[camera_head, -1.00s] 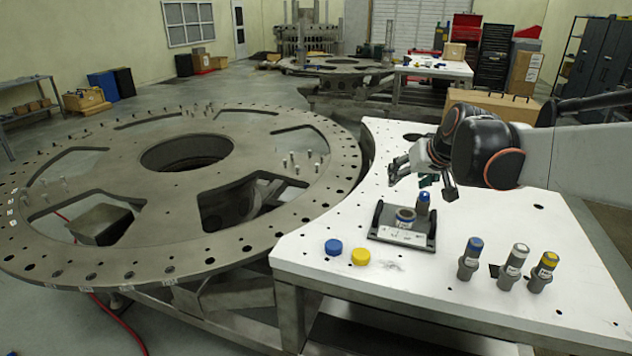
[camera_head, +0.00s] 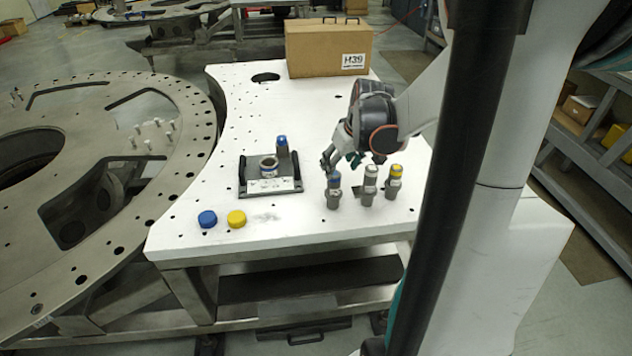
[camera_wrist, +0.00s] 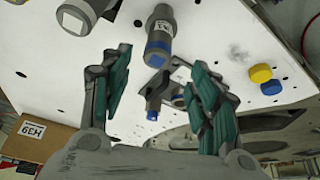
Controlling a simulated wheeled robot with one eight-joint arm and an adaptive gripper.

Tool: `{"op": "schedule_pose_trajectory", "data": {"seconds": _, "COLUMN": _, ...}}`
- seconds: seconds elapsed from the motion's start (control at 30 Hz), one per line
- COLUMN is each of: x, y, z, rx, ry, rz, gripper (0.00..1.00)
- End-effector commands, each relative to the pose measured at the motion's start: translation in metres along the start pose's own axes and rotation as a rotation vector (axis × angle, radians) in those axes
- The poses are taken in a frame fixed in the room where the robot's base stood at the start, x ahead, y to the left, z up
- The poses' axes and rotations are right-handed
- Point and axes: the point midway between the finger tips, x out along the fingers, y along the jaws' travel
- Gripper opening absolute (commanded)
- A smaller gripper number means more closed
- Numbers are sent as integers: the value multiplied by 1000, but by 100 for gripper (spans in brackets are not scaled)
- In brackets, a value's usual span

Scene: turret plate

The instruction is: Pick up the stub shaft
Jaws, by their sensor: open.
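Three upright grey stub shafts stand in a row on the white table: one with a blue top (camera_head: 334,189), one with a white top (camera_head: 369,185) and one with a yellow top (camera_head: 394,182). Another blue-topped shaft (camera_head: 282,147) stands at the dark fixture (camera_head: 270,190), beside a short ring-like part (camera_head: 268,166). My gripper (camera_head: 352,162) is open and empty, just behind and above the row. In the wrist view, a blue-marked shaft (camera_wrist: 160,38) shows beyond and between the teal-padded fingers (camera_wrist: 160,58), apparently untouched. A white-marked shaft (camera_wrist: 76,14) is at upper left.
A blue cap (camera_head: 207,218) and a yellow cap (camera_head: 236,218) lie near the table's front left. A large cardboard box (camera_head: 328,47) stands at the back. The big turret plate (camera_head: 190,110) is left of the table. The table's middle back is clear.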

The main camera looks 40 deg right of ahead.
Motion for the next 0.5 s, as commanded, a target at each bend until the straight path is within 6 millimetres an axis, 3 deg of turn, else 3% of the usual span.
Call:
{"op": "schedule_pose_trajectory", "data": {"seconds": 0.1, "x": 18, "y": 0, "z": 0, "rx": 0, "ry": 0, "rz": 0, "gripper": 56}}
{"op": "schedule_pose_trajectory", "data": {"seconds": 0.37, "x": 34, "y": 0, "z": -1, "rx": -1, "ry": 1, "rz": 0, "gripper": 56}}
{"op": "schedule_pose_trajectory", "data": {"seconds": 0.5, "x": 52, "y": 2, "z": -2, "rx": -1, "ry": 1, "rz": 0, "gripper": 56}}
